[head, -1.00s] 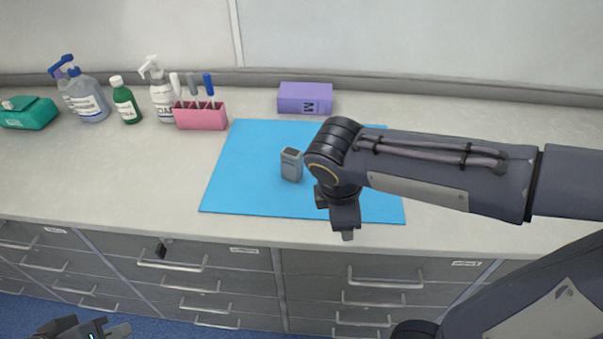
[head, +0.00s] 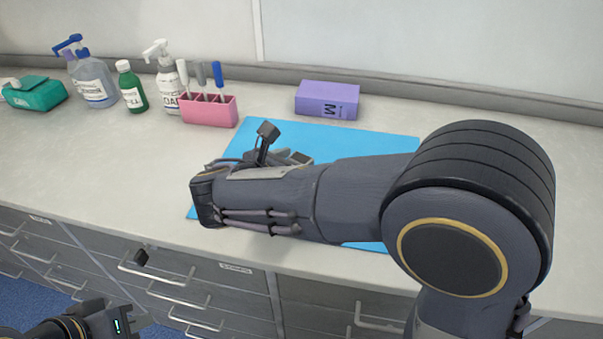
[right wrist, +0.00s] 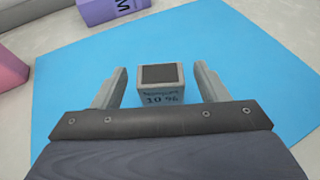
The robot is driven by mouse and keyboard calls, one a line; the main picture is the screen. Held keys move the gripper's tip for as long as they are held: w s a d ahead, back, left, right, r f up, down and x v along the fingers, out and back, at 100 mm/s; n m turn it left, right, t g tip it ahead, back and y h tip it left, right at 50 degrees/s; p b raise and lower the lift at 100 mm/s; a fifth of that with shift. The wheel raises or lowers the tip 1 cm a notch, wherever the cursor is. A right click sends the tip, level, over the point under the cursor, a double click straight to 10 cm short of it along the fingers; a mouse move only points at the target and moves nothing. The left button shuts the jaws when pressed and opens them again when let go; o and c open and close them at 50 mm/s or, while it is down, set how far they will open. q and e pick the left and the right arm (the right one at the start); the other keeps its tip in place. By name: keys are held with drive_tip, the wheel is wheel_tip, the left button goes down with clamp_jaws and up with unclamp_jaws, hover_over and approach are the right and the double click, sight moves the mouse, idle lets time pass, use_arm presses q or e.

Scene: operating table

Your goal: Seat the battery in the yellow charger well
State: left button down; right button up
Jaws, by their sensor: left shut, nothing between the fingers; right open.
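The battery is a grey block with a dark top, standing upright on the blue mat (head: 395,145). In the right wrist view the battery (right wrist: 160,98) shows "10 %" on its front face. My right gripper (right wrist: 160,70) is open, one finger on each side of the battery, with visible gaps. In the head view my right forearm hides most of that gripper and the battery; only what looks like the battery's dark top (head: 301,158) shows. My left gripper (head: 130,314) is shut and empty at the lower left, below the counter edge. No yellow charger well is in view.
A purple box (head: 327,100) stands behind the mat. A pink holder with pens (head: 208,110), a white pump bottle (head: 168,85), a green bottle (head: 131,88), a clear pump bottle (head: 93,82) and a teal pack (head: 35,94) line the back left. The front left counter is clear.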

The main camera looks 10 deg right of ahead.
drive_tip(key=shift+x, duration=1.4)
drive_tip(key=c, duration=1.3)
